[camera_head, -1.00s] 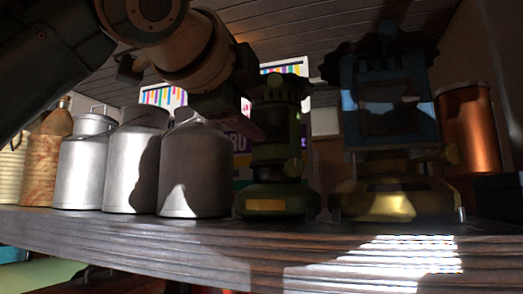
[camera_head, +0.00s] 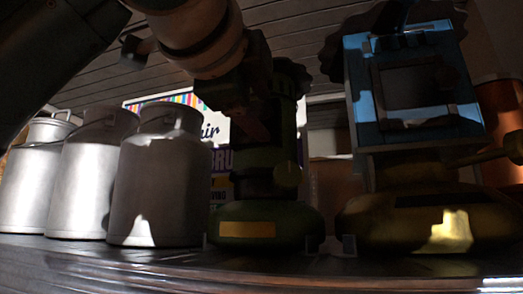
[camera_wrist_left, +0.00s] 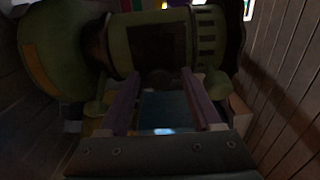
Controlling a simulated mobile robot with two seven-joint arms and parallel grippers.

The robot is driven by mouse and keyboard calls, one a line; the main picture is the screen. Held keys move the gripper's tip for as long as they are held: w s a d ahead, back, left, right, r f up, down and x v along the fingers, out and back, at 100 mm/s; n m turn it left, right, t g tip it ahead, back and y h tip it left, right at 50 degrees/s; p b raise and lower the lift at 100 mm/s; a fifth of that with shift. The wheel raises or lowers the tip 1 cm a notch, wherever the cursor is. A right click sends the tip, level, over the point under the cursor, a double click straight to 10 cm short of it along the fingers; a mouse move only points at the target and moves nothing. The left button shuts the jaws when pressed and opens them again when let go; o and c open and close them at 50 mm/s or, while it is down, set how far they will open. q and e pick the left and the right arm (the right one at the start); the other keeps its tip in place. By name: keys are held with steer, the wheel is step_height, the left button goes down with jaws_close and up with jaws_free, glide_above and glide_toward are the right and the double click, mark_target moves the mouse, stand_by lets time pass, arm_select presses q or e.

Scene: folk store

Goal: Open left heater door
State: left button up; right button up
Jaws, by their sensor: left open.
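A green heater (camera_head: 265,215) with a wide round base and an orange-yellow label stands on the shelf. To its right stands a second heater (camera_head: 430,200) with a blue boxy frame and a yellow base. My left gripper (camera_head: 256,130) is in front of the green heater's upper body and hides part of it. In the left wrist view the green heater (camera_wrist_left: 150,45) appears on its side, base to the left. My open fingers (camera_wrist_left: 160,105) are beside its body, with nothing clearly held between them. The door is too dark to make out for certain. My right gripper is out of view.
Several grey metal milk cans (camera_head: 160,195) stand close together left of the green heater. A copper-coloured cylinder (camera_head: 500,110) is at the right edge. The dark wooden shelf (camera_head: 120,262) has a narrow strip in front of these things. A plank ceiling is above.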

arm_select(q)
steer(key=shift+c, duration=0.2)
jaws_close()
stand_by(0.4)
stand_by(0.9)
